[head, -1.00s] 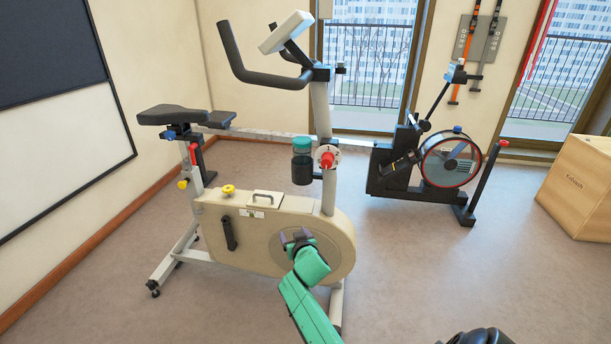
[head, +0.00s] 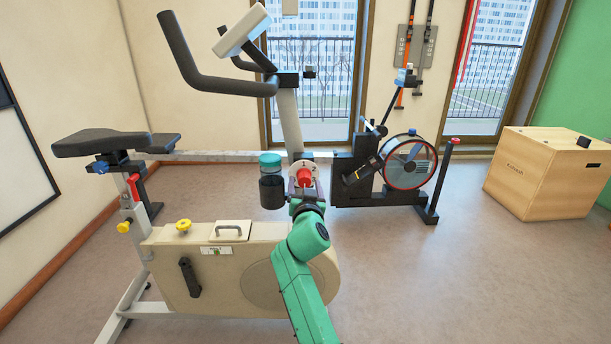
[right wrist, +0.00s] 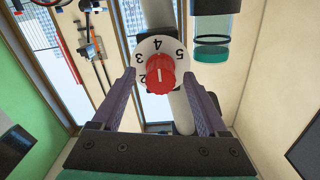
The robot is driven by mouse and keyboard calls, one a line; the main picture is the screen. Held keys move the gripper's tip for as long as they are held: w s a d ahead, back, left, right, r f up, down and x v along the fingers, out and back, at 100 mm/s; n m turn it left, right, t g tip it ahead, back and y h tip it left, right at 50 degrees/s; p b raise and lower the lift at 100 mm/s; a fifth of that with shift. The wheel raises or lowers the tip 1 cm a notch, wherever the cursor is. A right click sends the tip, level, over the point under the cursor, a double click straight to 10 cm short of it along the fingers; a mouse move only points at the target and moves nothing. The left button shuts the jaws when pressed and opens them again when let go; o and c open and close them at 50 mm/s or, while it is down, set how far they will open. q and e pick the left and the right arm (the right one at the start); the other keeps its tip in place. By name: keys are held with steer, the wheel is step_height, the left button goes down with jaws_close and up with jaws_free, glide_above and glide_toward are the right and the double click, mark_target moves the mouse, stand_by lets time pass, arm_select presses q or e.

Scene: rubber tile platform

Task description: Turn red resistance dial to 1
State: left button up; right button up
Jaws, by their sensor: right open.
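The red dial knob (head: 304,177) sits on a round white number plate (head: 293,169) on the exercise bike's front post, with a 1 at its top. In the right wrist view, which looks upside down, the red knob (right wrist: 161,76) has a white mark on its face; I cannot tell for sure which number it points at. Digits 2 to 5 show on the plate (right wrist: 158,45). My right gripper (head: 306,190) is open and empty just in front of the dial; its dark fingers (right wrist: 159,77) are either side of the knob, apparently apart from it. My left gripper is out of view.
A bottle with a teal lid (head: 270,161) hangs on the post just left of the dial. The beige bike body (head: 230,262) lies below my arm.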

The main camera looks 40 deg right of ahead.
steer(key=shift+w+d, duration=0.25)
steer(key=shift+s+a+r, duration=0.2)
steer(key=shift+a+r, duration=0.05)
steer(key=shift+c, duration=0.6)
jaws_close()
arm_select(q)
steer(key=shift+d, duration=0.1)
